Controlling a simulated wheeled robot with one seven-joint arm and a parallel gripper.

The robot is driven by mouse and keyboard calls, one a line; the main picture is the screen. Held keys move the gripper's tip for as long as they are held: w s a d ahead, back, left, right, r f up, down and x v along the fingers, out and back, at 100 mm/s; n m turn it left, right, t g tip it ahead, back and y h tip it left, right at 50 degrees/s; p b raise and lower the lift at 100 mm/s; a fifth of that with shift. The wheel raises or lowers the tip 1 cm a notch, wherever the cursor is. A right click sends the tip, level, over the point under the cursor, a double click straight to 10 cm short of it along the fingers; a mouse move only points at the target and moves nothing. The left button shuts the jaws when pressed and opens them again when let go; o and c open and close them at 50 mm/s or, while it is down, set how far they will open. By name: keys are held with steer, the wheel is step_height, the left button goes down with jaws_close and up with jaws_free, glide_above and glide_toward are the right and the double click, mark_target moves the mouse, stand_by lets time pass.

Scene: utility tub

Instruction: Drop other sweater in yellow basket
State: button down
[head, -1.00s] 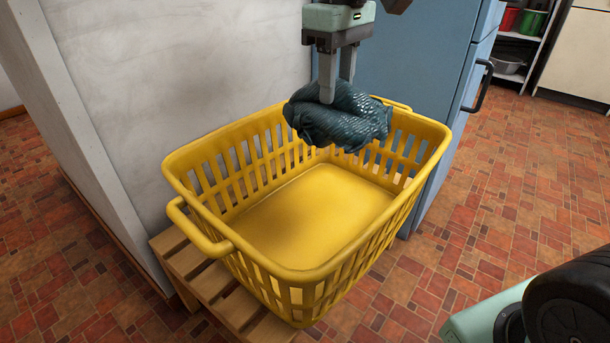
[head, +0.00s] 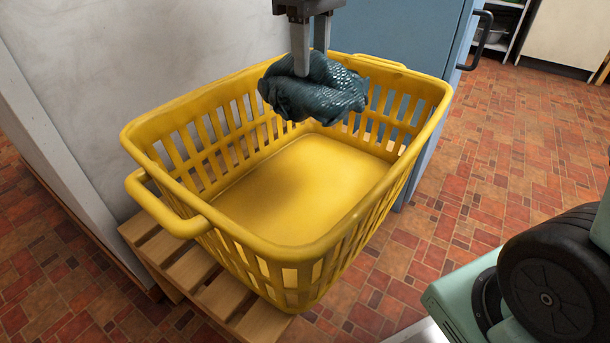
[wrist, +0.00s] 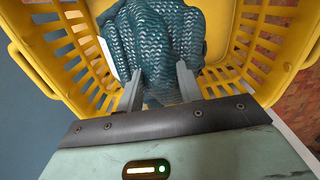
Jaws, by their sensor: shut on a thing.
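The dark teal knitted sweater (head: 315,90) is bunched up and hangs from my gripper (head: 310,66). My gripper is shut on it, over the far part of the yellow basket (head: 290,248). In the wrist view the sweater (wrist: 160,40) bulges between and beyond the fingers (wrist: 160,85), with the basket's slatted walls (wrist: 38,55) around it. The visible floor of the basket is empty in the head view; the sweater hides part of the far wall.
The basket stands on a slatted wooden stand (head: 180,262) beside a pale wall (head: 130,60). A blue cabinet (head: 395,35) with a dark handle stands behind it.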

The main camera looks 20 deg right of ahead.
steer(key=shift+f, duration=0.45)
steer(key=c, duration=0.8)
jaws_free()
steer(key=shift+c, duration=0.2)
steer(key=shift+r, duration=0.1)
step_height(320, 180, up, 8)
steer(key=p, duration=0.5)
steer(key=shift+f+p, duration=0.25)
steer(key=shift+p, duration=0.05)
